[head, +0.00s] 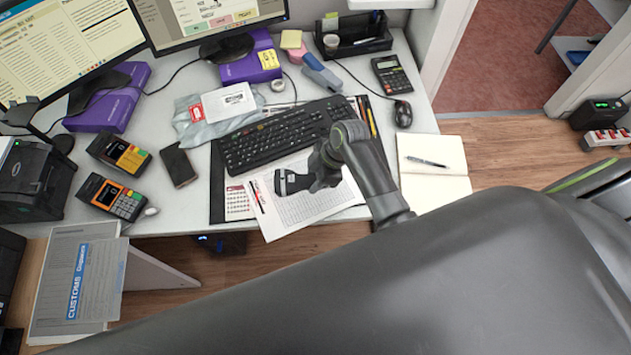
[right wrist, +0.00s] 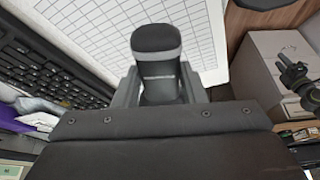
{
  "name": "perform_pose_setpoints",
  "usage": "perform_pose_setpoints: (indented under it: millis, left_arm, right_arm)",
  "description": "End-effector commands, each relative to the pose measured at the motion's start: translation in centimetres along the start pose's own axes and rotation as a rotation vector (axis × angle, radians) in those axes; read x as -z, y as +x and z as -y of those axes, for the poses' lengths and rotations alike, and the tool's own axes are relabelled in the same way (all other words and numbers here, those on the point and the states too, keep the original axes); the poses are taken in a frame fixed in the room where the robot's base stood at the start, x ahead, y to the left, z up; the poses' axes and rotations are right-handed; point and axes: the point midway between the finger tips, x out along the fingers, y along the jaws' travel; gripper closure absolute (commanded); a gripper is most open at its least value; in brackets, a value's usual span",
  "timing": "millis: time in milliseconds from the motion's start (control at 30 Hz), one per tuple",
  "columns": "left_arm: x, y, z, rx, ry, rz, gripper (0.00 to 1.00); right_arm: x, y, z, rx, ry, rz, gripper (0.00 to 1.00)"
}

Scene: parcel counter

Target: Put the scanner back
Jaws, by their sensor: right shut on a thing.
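The scanner (head: 289,182) is a dark handheld piece with a rounded end and a pale stripe. It also shows upright in the middle of the right wrist view (right wrist: 157,55). My right gripper (head: 322,172) is shut on it and holds it over the printed sheets near the desk's front edge. The gripper fingers (right wrist: 160,86) press on both sides of its body. A dark stand (head: 38,128) with a bent neck is at the left edge in the head view; I cannot tell whether it is the scanner's holder.
The keyboard (head: 280,136) lies beyond the gripper. Card terminals (head: 119,152) and a phone (head: 178,165) lie to the left, near a black printer (head: 32,180). An open notebook (head: 434,165) with a pen is to the right. My own arm covers much of the foreground.

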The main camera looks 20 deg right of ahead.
Motion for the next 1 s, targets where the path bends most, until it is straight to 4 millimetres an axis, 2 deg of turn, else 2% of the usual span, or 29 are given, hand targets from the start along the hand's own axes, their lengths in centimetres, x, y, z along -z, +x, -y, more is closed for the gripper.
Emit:
perform_pose_setpoints:
  millis: [167,433,867,900,1000]
  left_arm:
    - [-0.5,-0.1,0.1,0.002,0.0,0.007,0.64]
    - [-0.5,-0.1,0.5,0.006,0.002,0.007,0.64]
    - [-0.2,0.1,0.4,0.005,0.002,0.004,0.64]
    - [-0.2,0.1,0.4,0.005,0.002,0.004,0.64]
    - [-0.2,0.1,0.4,0.005,0.002,0.003,0.64]
  right_arm:
    - [-0.4,1.1,0.0,0.001,0.0,-0.001,0.9]
    - [-1.7,4.1,-0.1,-0.001,0.0,-0.001,0.9]
    - [-2.0,4.8,-0.1,-0.002,-0.001,-0.001,0.9]
    - [-2.0,4.8,0.0,-0.001,0.0,0.0,0.61]
    - [-2.0,4.7,0.0,-0.001,0.0,0.0,0.48]
